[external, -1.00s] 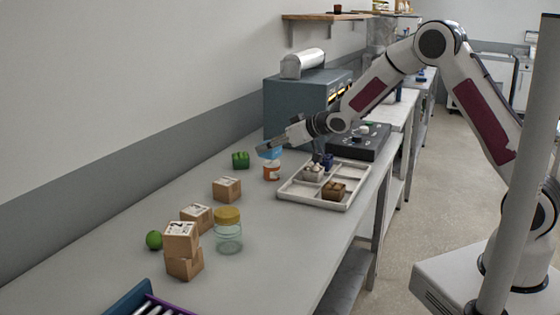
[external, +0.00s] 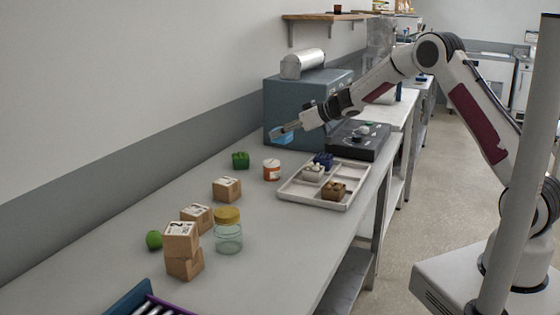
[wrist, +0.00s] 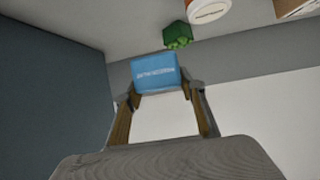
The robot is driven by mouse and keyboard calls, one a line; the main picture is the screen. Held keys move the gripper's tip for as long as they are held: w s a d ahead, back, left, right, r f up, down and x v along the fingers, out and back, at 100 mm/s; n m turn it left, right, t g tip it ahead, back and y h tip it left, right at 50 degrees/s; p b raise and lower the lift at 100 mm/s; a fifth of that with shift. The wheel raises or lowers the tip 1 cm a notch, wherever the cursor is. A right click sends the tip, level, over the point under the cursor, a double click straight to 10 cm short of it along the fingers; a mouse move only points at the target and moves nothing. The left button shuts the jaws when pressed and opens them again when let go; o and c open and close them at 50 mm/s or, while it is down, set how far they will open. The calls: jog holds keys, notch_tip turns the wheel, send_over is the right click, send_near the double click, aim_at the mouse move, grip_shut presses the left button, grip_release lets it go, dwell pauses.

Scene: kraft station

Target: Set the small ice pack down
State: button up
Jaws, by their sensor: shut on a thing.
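The small ice pack is a blue block with white lettering. In the wrist view the ice pack (wrist: 156,72) sits between the fingertips of my gripper (wrist: 162,92), which is shut on it. In the external view the ice pack (external: 281,138) hangs from my gripper (external: 284,131), in the air above the bench. It is in front of the blue-grey oven-like box, behind the orange-and-white jar and the green block. The underside of the pack is hidden in the wrist view.
The blue-grey box (external: 300,92) stands close behind. The orange-and-white jar (external: 271,170) and green block (external: 240,160) stand nearby. A divided white tray (external: 292,195) holds several small items. Cardboard boxes (external: 227,189) and a glass jar (external: 228,236) are nearer. Bare bench (external: 290,250) lies at front.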

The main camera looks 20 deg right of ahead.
jog(key=shift+w+d+n+g+y, duration=0.5)
jog(key=shift+w+d+n, duration=0.1)
jog(key=shift+w+d, duration=0.6)
dwell(0.3)
jog(key=shift+f, duration=3.05)
jog(key=shift+f, duration=1.9)
jog(key=shift+f, duration=0.1)
